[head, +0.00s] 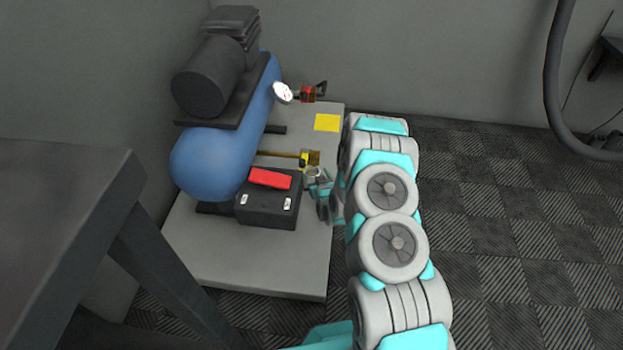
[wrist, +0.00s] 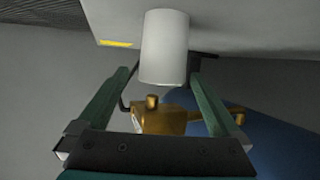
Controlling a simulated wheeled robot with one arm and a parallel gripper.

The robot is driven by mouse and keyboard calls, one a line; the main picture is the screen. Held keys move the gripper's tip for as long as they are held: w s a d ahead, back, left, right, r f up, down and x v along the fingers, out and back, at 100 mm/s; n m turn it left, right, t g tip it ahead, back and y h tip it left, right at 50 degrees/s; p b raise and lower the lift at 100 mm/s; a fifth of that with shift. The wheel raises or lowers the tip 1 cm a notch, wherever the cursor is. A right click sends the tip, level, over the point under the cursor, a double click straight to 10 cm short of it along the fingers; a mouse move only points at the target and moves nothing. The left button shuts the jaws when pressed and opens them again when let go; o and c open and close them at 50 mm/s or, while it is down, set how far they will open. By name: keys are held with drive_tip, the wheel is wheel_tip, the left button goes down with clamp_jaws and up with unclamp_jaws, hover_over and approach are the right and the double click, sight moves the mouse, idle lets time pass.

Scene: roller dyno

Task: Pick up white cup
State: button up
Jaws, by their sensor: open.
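The white cup (wrist: 164,45) is a plain pale cylinder in the upper middle of the wrist view. It shows between and beyond the fingertips of my gripper (wrist: 160,74), with a visible gap on each side. The green fingers are spread apart and hold nothing. In the head view my gripper (head: 318,184) is small and low by the right edge of a grey platform (head: 265,265). I cannot clearly make out the cup there, beside the gripper and my arm.
A black case (head: 267,212) with a red top (head: 270,179) sits just left of my gripper. A blue tank (head: 215,160) stands further left, a yellow square (head: 327,122) behind. Checkered floor at right is clear.

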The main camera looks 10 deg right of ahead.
sight(310, 168)
drive_tip(key=shift+b+x, duration=0.35)
drive_tip(key=shift+x, duration=2.2)
drive_tip(key=shift+a, duration=0.1)
drive_tip(key=c, duration=1.3)
drive_tip(key=shift+r, duration=0.15)
